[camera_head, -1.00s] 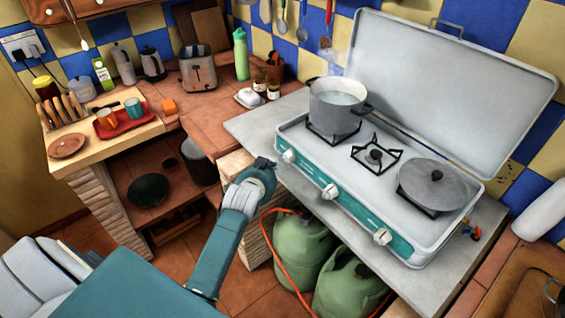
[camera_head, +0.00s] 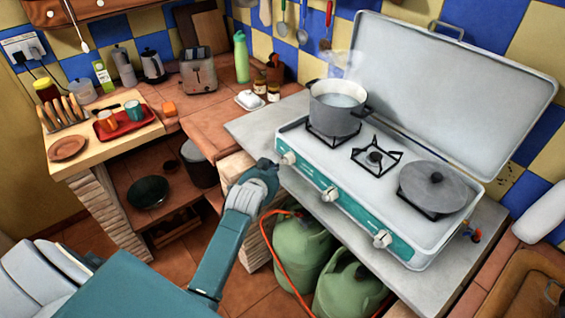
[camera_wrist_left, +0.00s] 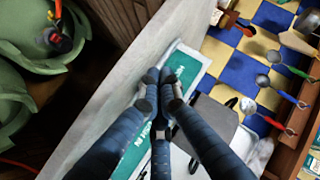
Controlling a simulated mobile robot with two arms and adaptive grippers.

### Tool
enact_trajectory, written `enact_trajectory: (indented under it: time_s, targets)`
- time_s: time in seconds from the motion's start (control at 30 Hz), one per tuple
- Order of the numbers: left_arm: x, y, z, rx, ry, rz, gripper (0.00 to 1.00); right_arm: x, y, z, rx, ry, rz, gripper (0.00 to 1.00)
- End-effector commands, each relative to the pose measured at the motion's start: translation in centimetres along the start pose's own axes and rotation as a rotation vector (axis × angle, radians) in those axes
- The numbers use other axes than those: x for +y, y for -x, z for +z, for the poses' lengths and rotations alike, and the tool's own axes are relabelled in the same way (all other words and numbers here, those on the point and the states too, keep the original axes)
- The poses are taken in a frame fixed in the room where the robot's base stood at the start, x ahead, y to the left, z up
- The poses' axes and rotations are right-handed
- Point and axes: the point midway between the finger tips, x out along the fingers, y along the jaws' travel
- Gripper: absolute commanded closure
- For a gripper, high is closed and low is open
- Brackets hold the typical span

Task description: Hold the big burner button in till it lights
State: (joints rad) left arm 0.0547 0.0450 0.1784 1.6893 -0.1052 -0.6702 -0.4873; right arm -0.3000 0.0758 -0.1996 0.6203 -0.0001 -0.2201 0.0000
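The camp stove (camera_head: 330,185) has a teal front panel with three white knobs: left (camera_head: 289,158), middle (camera_head: 329,194) and right (camera_head: 382,239). A grey pot (camera_head: 338,112) of liquid stands on the left burner, with steam over it. I see no flame under it. My left gripper (camera_head: 266,166) is just left of the left knob, at the panel's left end. In the left wrist view its dark fingers (camera_wrist_left: 161,76) are drawn together over the teal panel (camera_wrist_left: 185,68), with nothing visible between them. They hide whatever is at their tips; contact cannot be told. My right gripper is not in view.
The middle burner (camera_head: 376,157) is bare. The raised stove lid (camera_head: 450,85) stands behind. Green gas bottles (camera_head: 302,250) with an orange hose (camera_head: 274,256) stand below the counter slab (camera_head: 250,128).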

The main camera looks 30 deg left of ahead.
Motion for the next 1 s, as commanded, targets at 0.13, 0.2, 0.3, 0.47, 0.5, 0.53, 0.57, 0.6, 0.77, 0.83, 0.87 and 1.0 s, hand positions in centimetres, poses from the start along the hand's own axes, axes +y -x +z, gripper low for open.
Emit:
enact_trajectory:
  time_s: [0.13, 0.2, 0.3, 0.47, 0.5, 0.53, 0.57, 0.6, 0.77, 0.83, 0.87, 1.0]
  targets:
    - [-0.01, 0.0, 0.01, 0.0, 0.0, 0.0, 1.0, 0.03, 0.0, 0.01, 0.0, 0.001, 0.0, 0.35]
    - [-0.01, 0.0, 0.02, 0.0, 0.0, 0.0, 1.0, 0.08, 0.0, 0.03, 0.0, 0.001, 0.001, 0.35]
    - [-0.01, 0.0, 0.02, 0.0, 0.0, 0.0, 1.0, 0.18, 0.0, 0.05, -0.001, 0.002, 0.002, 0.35]
    - [-0.01, 0.0, 0.01, 0.0, 0.0, 0.0, 1.0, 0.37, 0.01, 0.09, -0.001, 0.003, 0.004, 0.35]
    - [-0.01, 0.0, 0.01, 0.0, 0.0, 0.0, 1.0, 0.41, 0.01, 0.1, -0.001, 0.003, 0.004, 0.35]
    - [-0.01, -0.01, -0.01, 0.0, 0.0, 0.0, 1.0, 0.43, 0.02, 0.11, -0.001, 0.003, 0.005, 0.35]
    - [-0.01, -0.03, -0.04, 0.0, 0.0, 0.0, 1.0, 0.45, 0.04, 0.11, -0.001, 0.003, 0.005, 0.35]
    - [0.01, -0.07, -0.11, 0.0, 0.0, 0.0, 1.0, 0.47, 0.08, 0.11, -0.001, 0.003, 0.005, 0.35]
    - [0.12, -0.43, -0.54, 0.0, -0.001, 0.0, 1.0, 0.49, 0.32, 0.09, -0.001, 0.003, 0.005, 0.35]
    - [0.17, -0.55, -0.63, 0.0, -0.001, 0.0, 1.0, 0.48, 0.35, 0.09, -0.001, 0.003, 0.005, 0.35]
    - [0.19, -0.57, -0.63, 0.0, -0.001, 0.0, 1.0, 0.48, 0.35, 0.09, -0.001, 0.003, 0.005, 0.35]
    - [0.22, -0.58, -0.59, 0.0, 0.0, 0.0, 1.0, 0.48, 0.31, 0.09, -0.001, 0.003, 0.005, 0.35]
